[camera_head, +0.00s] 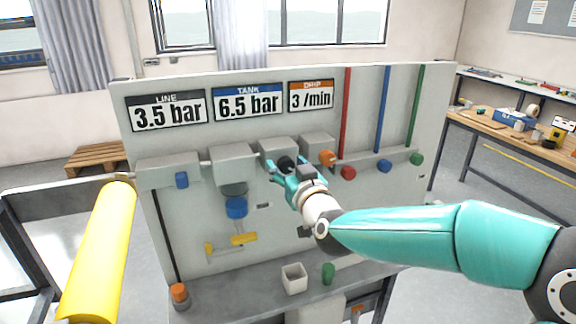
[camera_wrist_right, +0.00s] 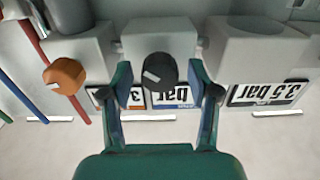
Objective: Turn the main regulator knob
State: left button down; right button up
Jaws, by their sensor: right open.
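A black round knob (camera_head: 286,163) with a white mark sits on the front of a grey box below the panel's readouts. I take it for the main regulator knob, though I see no label on it. In the right wrist view, the black knob (camera_wrist_right: 160,70) lies between the fingers. My right gripper (camera_head: 282,172) is teal and open, with one finger on each side of the knob. The right wrist view shows the gripper (camera_wrist_right: 163,92) too; I cannot tell whether its fingers touch the knob. My left gripper is not in view.
An orange knob (camera_head: 327,158) sits close to the right of my gripper. Red (camera_head: 348,173), blue (camera_head: 385,166) and green (camera_head: 417,159) knobs are further right. The panel reads LINE 3.5 bar, TANK 6.5 bar and DRIP 3 /min. A white cup (camera_head: 293,278) stands on the ledge below.

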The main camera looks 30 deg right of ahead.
jog(key=shift+c, duration=0.2)
jog(key=c, duration=1.1)
jog(key=shift+n, duration=0.4)
jog(key=o, duration=1.1)
jog(key=shift+o, duration=0.2)
jog(key=shift+s, duration=0.1)
jog(key=v, duration=1.1)
jog(key=shift+s+a, duration=0.2)
jog(key=shift+s, duration=0.2)
